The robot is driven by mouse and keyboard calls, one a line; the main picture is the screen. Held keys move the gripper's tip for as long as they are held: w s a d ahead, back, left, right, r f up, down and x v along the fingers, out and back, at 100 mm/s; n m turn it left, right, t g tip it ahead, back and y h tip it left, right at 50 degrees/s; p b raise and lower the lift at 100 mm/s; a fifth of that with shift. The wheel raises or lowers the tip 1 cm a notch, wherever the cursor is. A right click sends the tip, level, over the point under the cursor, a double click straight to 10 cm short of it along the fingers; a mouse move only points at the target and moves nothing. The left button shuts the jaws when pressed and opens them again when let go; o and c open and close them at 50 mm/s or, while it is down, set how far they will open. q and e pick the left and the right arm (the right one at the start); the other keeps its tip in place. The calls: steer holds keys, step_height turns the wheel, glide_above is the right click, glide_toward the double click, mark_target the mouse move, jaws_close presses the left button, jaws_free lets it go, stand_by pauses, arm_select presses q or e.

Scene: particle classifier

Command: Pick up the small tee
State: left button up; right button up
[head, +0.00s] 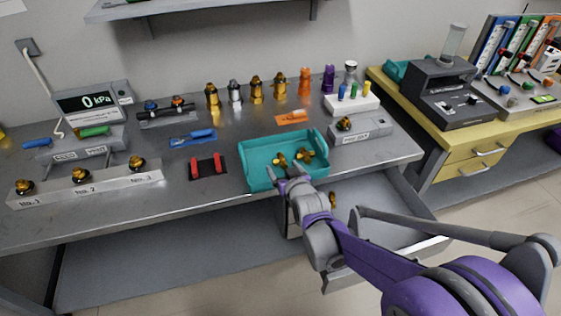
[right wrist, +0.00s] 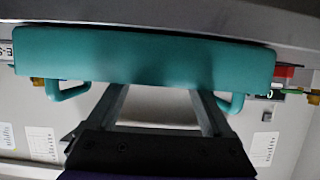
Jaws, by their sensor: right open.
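Two small brass-coloured fittings, one at the left (head: 280,159) and one at the right (head: 306,154), lie inside the teal tray (head: 257,181) in the head view. I cannot tell which of them is the small tee. My right gripper (head: 284,172) is at the tray's front edge, close to the left fitting. Its fingers are apart with nothing seen between them. In the right wrist view the tray's teal wall (right wrist: 145,58) fills the space beyond the spread fingers (right wrist: 160,88), and the fittings are hidden. My left gripper is out of view.
A grey block (head: 362,132) with a fitting on top stands right of the tray. A dark pad with red bars (head: 207,167) lies left. Several upright fittings (head: 256,90) line the back. An open drawer (head: 385,250) is below the bench. Bare bench shows left of the tray.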

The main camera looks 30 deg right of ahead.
mark_target(280, 161)
steer(key=x, duration=0.5)
steer(key=shift+d+r+b, duration=0.1)
steer(key=shift+d+b, duration=0.15)
steer(key=shift+b, duration=0.05)
steer(key=shift+s, duration=0.1)
jaws_close()
